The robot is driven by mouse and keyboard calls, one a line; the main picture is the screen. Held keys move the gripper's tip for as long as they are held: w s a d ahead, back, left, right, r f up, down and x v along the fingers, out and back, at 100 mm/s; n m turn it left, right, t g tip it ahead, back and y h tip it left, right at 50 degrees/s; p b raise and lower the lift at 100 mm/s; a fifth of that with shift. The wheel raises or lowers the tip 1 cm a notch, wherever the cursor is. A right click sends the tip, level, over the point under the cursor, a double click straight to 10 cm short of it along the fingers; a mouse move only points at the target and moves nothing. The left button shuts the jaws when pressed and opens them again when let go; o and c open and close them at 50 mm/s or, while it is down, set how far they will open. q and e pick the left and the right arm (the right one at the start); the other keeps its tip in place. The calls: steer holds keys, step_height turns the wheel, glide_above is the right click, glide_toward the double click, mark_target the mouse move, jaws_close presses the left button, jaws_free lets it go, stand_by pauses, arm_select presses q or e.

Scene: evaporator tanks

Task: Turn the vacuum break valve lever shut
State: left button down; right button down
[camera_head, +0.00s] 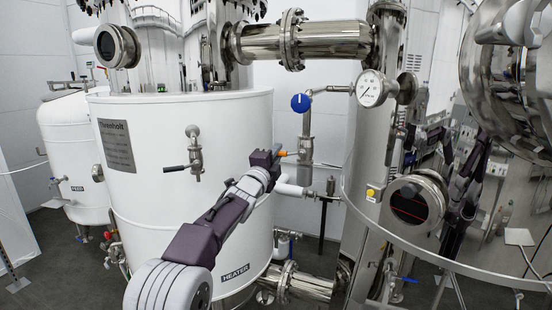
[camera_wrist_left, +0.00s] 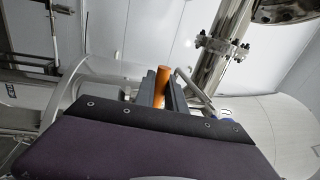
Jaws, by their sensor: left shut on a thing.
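The vacuum break valve (camera_head: 305,148) sits on a thin vertical steel pipe to the right of the white heater tank. Its orange lever (camera_head: 283,153) points left, roughly level, toward my left gripper (camera_head: 276,153). My left gripper is shut on the orange lever. In the left wrist view the orange lever (camera_wrist_left: 162,82) stands up between the two dark fingers of the left gripper (camera_wrist_left: 160,92). The valve body is mostly hidden behind the gripper in that view. My right gripper is not seen.
The white heater tank (camera_head: 150,190), with a small valve (camera_head: 194,152) on its side, stands close left of my arm. A blue round knob (camera_head: 300,102) and a pressure gauge (camera_head: 370,90) are above the valve. A thick steel column (camera_head: 362,150) stands to the right.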

arm_select(q)
steer(key=shift+r+m, duration=0.15)
steer(key=shift+m, duration=0.15)
steer(key=c, duration=1.4)
jaws_free()
steer(key=shift+s, duration=0.1)
steer(key=shift+s, duration=0.15)
steer(key=b+v, duration=0.6)
steer(key=v, duration=0.2)
steer(key=shift+s+a+b, duration=0.15)
steer(key=shift+s+b, duration=0.2)
